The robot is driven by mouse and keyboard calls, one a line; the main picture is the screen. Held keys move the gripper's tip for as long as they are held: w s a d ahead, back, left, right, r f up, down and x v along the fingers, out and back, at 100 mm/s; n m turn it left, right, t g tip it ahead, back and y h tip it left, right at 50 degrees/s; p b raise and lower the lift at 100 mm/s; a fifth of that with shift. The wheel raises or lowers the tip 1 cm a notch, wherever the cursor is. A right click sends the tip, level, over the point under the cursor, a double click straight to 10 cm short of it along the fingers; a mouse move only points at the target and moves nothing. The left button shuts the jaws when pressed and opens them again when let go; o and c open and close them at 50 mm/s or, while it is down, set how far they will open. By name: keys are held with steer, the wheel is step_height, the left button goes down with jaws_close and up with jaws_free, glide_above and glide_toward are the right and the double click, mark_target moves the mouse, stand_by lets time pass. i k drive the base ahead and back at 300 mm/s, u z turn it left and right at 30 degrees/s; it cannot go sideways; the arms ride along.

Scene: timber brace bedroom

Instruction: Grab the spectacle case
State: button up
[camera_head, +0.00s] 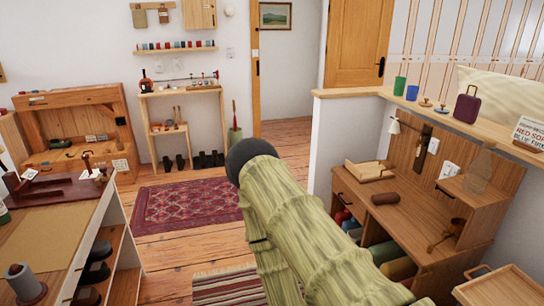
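A small brown, rounded, oblong thing (385,198) lies on the wooden desk (412,213) at the right; it looks like the spectacle case, though it is too small to be sure. It lies near the desk's front edge, to the right of and nearer than a light wooden tray. My arm rises through the middle of the view in a green, ribbed cover, with a dark rounded joint at its top. My gripper is not in view, so its place relative to the case does not show.
The tray (370,176) and a brown wooden stand (446,236) share the desk. A ledge (345,92) above holds cups and a small purple suitcase (467,105). A workbench (40,235) stands at left. Open floor and a red rug (187,205) lie between.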

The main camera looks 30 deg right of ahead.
mark_target(386, 198)
steer(key=z, duration=0.1)
steer(key=i, duration=1.65)
steer(key=z, duration=1.4)
steer(key=i, duration=0.95)
steer(key=z, duration=0.75)
